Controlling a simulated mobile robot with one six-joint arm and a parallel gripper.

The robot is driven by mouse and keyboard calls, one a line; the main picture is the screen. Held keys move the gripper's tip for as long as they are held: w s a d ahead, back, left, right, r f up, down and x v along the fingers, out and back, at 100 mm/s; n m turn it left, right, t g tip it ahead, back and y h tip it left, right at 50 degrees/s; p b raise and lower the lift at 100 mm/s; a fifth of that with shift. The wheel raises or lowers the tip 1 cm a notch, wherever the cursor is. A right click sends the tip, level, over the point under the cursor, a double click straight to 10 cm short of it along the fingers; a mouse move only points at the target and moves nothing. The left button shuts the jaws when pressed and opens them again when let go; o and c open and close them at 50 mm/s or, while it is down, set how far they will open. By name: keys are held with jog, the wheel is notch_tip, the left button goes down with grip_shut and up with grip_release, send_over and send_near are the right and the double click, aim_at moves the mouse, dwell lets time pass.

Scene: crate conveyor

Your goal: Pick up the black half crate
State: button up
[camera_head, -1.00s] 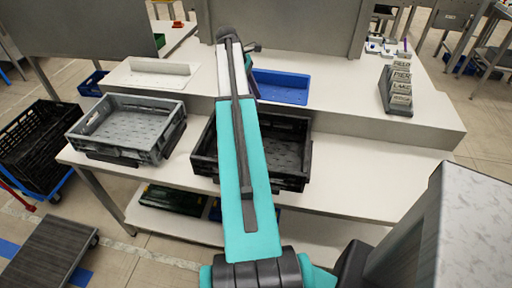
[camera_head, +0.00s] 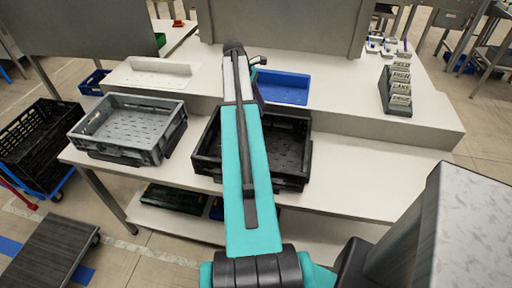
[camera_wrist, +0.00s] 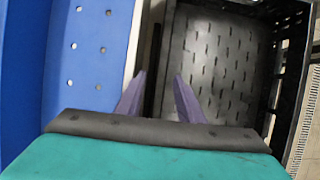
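The black half crate (camera_head: 290,183) stands on the white table, partly hidden behind my arm in the head view. It looks empty, with a slotted floor. In the wrist view the crate (camera_wrist: 225,62) fills the right side. My gripper (camera_wrist: 158,82) is open and empty, its two purple-grey fingers apart. It is over the strip between the crate and the blue tray, at the crate's near wall in the wrist picture. I cannot tell whether the fingers touch the wall.
A blue tray (camera_head: 285,88) lies on the raised shelf behind the crate. A grey crate (camera_head: 128,130) stands to the left. A holder with labelled cards (camera_head: 395,88) is at the right. The table right of the black crate is clear.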

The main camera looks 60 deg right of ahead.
jog(key=shift+p+x, duration=0.55)
jog(key=shift+x, duration=1.3)
grip_shut()
dwell(0.4)
